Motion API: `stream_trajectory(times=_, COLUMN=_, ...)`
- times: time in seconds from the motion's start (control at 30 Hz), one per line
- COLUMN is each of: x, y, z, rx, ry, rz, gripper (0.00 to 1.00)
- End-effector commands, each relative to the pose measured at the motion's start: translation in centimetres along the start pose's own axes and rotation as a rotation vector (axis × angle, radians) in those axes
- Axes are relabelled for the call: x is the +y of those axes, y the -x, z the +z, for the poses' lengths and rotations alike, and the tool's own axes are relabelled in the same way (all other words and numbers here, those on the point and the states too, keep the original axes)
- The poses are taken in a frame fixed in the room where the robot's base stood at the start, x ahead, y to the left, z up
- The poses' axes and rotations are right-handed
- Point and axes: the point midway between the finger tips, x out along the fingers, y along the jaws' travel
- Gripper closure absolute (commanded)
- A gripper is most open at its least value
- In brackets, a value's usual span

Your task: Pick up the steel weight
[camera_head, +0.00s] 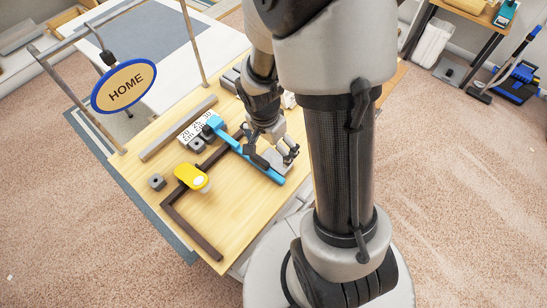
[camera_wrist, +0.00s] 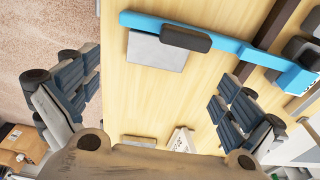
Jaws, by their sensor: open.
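Several small dark grey metal blocks that look like steel weights lie on the wooden table. One block (camera_head: 157,182) stands alone near the left edge. A pair (camera_head: 197,144) sits close together behind the brown bar, and dark blocks also show at the right of the wrist view (camera_wrist: 300,48). I cannot tell which one is meant. My gripper (camera_head: 284,150) is open and empty above the table's right side, with its fingers wide apart in the wrist view (camera_wrist: 155,105). It is near a flat grey plate (camera_wrist: 155,54), well to the right of the blocks.
A brown angled bar (camera_head: 187,226), a yellow tool (camera_head: 187,174), a grey bar (camera_head: 177,128) and a printed white card (camera_head: 190,125) lie around.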

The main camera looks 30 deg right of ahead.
Motion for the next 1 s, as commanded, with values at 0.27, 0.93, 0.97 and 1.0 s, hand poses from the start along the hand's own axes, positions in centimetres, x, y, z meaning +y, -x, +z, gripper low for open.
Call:
stream_trajectory(times=0.27, x=0.0, y=-3.9, z=0.0, rx=0.0, ry=0.002, rz=-0.001, gripper=0.0)
stream_trajectory(times=0.93, x=0.2, y=-9.1, z=-0.8, rx=0.0, ry=0.001, rz=-0.002, gripper=0.0)
stream_trajectory(times=0.97, x=0.2, y=-9.1, z=-0.8, rx=0.0, ry=0.001, rz=-0.002, gripper=0.0)
stream_trajectory(times=1.0, x=0.2, y=-9.1, z=-0.8, rx=0.0, ry=0.001, rz=-0.002, gripper=0.0)
